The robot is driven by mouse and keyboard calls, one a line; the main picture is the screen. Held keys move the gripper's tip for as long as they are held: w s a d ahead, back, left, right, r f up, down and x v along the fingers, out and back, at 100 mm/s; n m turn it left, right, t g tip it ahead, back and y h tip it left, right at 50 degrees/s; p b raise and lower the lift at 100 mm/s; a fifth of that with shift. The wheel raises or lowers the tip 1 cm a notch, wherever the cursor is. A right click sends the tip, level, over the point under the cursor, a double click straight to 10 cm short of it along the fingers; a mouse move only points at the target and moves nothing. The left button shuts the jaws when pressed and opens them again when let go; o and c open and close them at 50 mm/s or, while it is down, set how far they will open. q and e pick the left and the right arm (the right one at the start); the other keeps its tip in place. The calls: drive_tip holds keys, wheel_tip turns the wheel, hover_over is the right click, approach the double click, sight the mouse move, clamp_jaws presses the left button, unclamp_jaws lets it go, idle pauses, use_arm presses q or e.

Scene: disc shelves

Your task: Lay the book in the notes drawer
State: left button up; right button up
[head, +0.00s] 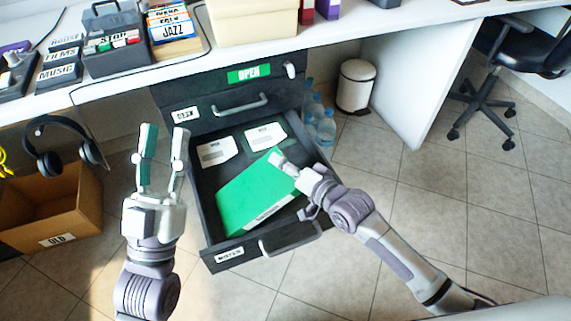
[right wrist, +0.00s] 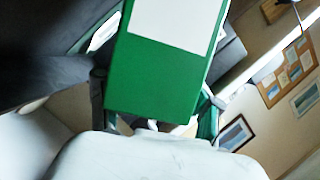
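The green book (head: 243,192) is inside the open notes drawer (head: 229,255), flat or slightly tilted; I cannot tell whether it touches the floor. Its spine with a white label faces the lower right. My right gripper (head: 284,163) is at the book's right end, with a finger over the cover. In the right wrist view the book (right wrist: 150,85) sits between the two fingers, which close on its sides. My left gripper (head: 163,145) is open and empty, left of the drawer.
Two white cards (head: 217,151) (head: 266,137) lie at the back of the drawer. A shut drawer (head: 215,117) is above it. A cardboard box (head: 60,215) with headphones (head: 62,150) is at left. Water bottles (head: 326,130) and a bin (head: 356,85) stand behind right.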

drive_tip(key=v, duration=1.2)
idle(0.7)
